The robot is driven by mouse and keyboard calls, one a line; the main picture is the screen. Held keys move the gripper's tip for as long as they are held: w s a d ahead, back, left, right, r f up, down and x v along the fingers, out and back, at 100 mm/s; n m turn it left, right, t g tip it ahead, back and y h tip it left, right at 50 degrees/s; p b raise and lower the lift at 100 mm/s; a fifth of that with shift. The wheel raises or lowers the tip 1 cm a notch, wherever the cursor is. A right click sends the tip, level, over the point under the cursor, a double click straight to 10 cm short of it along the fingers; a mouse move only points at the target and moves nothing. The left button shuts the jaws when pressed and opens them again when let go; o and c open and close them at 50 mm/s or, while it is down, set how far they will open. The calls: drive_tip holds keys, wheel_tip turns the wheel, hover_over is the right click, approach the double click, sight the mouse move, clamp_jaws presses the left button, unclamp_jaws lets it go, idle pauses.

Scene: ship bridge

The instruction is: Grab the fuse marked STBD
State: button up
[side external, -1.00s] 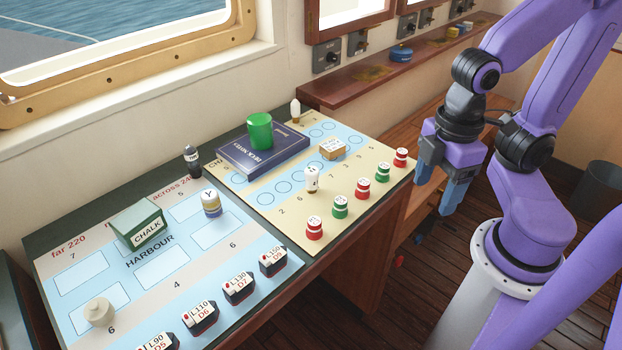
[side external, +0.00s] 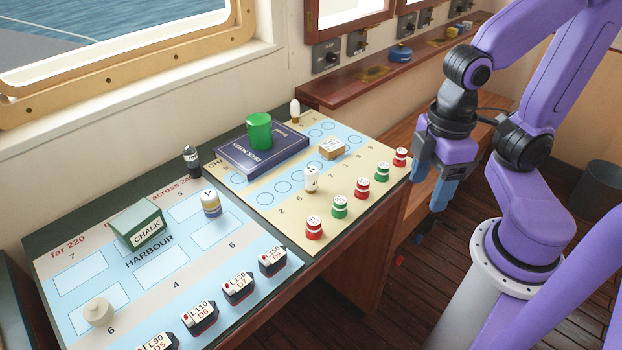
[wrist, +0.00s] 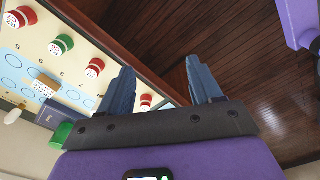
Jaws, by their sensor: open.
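I cannot read STBD on anything in view, so I cannot tell which piece is that fuse. A row of small round pieces with white labelled tops stands along the near right edge of the chart: a red one (side external: 401,157), a green one (side external: 386,173), a second red one (side external: 363,187), a second green one (side external: 340,206) and another red one (side external: 314,228). Their lettering is too small to read. My gripper (side external: 430,190) is open and empty, pointing down beyond the table's right edge. In the wrist view its fingers (wrist: 160,70) stand apart, the left one partly covering the row.
A blue book (side external: 262,148) carries a green cup (side external: 260,131). A white piece (side external: 311,180) and a small tan block (side external: 332,148) stand behind the row. A chalk box (side external: 138,225) and several dark labelled blocks (side external: 238,288) occupy the left chart.

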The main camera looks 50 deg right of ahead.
drive_tip(key=w+a+r+m, duration=0.1)
drive_tip(key=w+a+m, duration=0.1)
drive_tip(key=w+m, duration=0.5)
drive_tip(key=w+a+r+m, duration=0.1)
drive_tip(key=w+r+m, duration=0.1)
drive_tip(key=w+m, duration=0.45)
drive_tip(key=r+m, duration=0.1)
drive_tip(key=m, duration=1.4)
hover_over(311, 170)
drive_tip(key=shift+n, duration=0.25)
drive_tip(key=f, duration=0.7)
drive_tip(key=d+f, duration=0.1)
drive_tip(key=f, duration=0.3)
drive_tip(key=shift+s, duration=0.15)
drive_tip(key=shift+w+a+f, duration=0.1)
drive_tip(key=shift+a+f, duration=0.05)
drive_tip(key=shift+f, duration=0.9)
drive_tip(key=shift+w+a+f, duration=0.1)
drive_tip(key=shift+a+f, duration=0.05)
drive_tip(key=shift+f, duration=0.85)
drive_tip(key=shift+a+f, duration=0.15)
drive_tip(key=shift+f, duration=0.9)
drive_tip(key=c, duration=1.1)
